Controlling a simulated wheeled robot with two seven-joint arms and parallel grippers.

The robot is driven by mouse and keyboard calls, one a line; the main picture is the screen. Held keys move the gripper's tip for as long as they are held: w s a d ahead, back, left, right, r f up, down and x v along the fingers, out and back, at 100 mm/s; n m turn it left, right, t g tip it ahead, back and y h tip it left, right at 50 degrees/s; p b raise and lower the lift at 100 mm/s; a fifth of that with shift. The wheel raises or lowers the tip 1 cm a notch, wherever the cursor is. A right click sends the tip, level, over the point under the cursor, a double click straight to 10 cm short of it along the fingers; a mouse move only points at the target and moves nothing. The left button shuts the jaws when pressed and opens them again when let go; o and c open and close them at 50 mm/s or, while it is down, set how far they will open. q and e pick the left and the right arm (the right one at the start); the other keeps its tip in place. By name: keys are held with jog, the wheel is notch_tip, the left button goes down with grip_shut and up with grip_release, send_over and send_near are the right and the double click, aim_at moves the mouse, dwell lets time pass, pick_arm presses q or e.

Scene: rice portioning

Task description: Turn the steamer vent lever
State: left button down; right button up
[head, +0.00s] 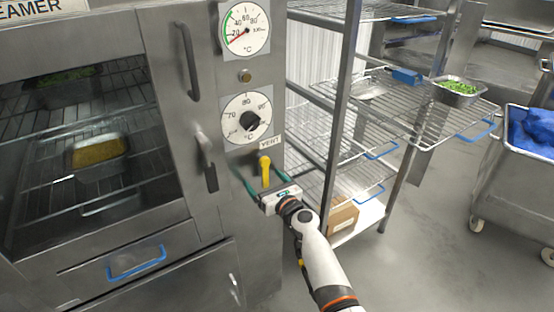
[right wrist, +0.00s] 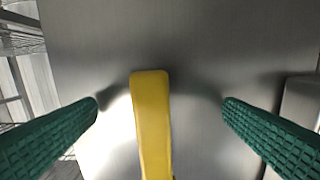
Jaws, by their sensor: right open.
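The yellow vent lever (head: 265,171) sits on the steamer's (head: 150,35) front panel, just under the VENT label (head: 270,143). It points roughly up and down. My right gripper (head: 261,184) is open in front of the panel, with its green fingers on either side of the lever's lower part. In the right wrist view the lever (right wrist: 152,120) stands upright between the two open green fingers (right wrist: 160,112), with a gap on each side. It touches neither finger there. My left gripper is not in view.
The steamer door handle (head: 206,160) is left of the lever. A temperature dial (head: 247,118) and a gauge (head: 244,28) are above it. A pan of yellow food (head: 99,153) shows behind the door glass. A wire rack (head: 340,115) stands close on the right, with open floor beyond.

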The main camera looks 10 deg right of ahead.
jog(key=shift+s+d+r+p, duration=0.1)
jog(key=shift+s+d+p, duration=0.1)
jog(key=shift+s+p, duration=0.3)
jog(key=p+v, duration=0.1)
jog(key=v, duration=0.3)
jog(key=shift+s+p, duration=0.15)
jog(key=shift+p, duration=0.2)
jog(key=v, duration=0.2)
jog(key=shift+s+d+p, duration=0.1)
jog(key=shift+s+p, duration=0.2)
jog(key=shift+s, duration=0.05)
